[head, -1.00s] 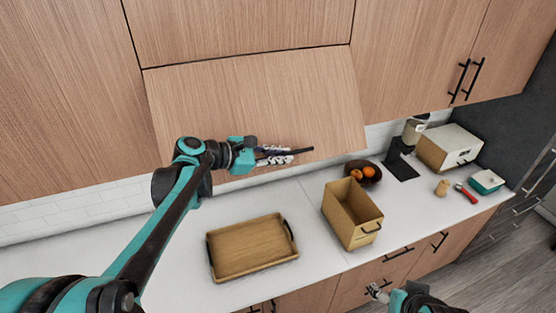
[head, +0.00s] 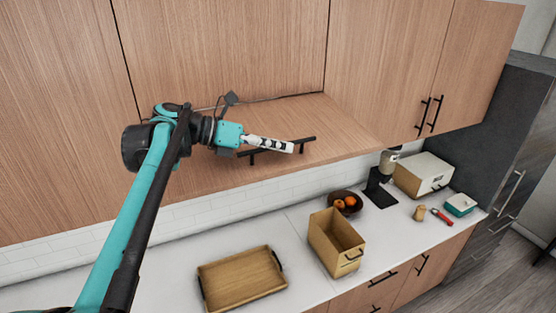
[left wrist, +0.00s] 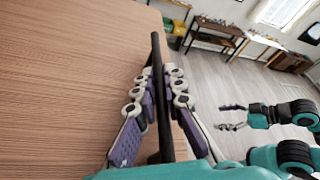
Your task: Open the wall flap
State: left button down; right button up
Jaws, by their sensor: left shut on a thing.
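The wall flap (head: 330,125) is a wood-grain panel among the upper cabinets, tilted outward with its lower edge away from the wall. Its black bar handle (head: 305,140) runs along near that lower edge. My left gripper (head: 284,146) is shut on the handle, reaching in from the left. In the left wrist view the fingers (left wrist: 162,103) lie on both sides of the dark bar (left wrist: 157,60), against the wooden flap face (left wrist: 70,65). My right gripper (left wrist: 232,117) shows only in the left wrist view, its fingers apart and empty.
Below on the white counter are a wooden tray (head: 205,271), a wooden box (head: 350,261), a fruit bowl (head: 335,209), a coffee machine (head: 379,190) and a white appliance (head: 423,174). Closed cabinets (head: 410,60) flank the flap. The space before the flap is clear.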

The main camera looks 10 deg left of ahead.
pick_arm(q)
jog(key=shift+r+n, duration=0.3)
jog(key=shift+r, duration=0.85)
jog(key=c, duration=1.6)
grip_release()
jog(key=v, duration=1.2)
jog(key=shift+w+a+f, duration=0.1)
jog(key=shift+w+a, duration=0.05)
